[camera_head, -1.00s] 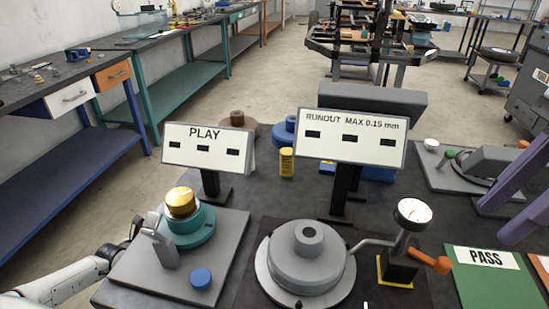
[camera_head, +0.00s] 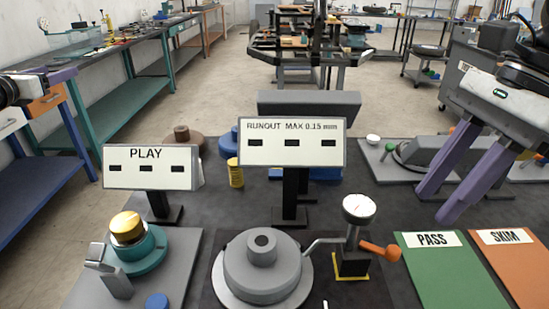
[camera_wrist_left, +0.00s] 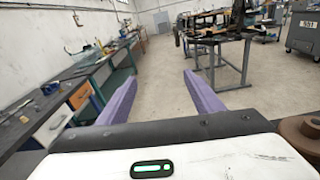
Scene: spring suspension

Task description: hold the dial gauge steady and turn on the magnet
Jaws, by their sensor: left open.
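The dial gauge (camera_head: 358,208) has a round white face and stands on a dark magnet base (camera_head: 352,263) over a yellow plate. An orange lever (camera_head: 380,251) sticks out to the right of the base. A thin grey arm reaches left from the gauge stand toward a grey round hub (camera_head: 262,268). My right gripper (camera_head: 437,207) has two purple fingers, apart and empty, right of the gauge and not touching it. My left gripper (camera_head: 50,78) is partly cut off at the left edge, far from the gauge. Its fingers are open and empty in the left wrist view (camera_wrist_left: 157,95).
A PLAY sign (camera_head: 150,168) and a RUNOUT sign (camera_head: 291,143) stand behind the fixtures. A teal fixture with a gold top (camera_head: 128,226) is at left. A green PASS mat (camera_head: 450,275) and an orange SKIM mat (camera_head: 515,265) lie at right.

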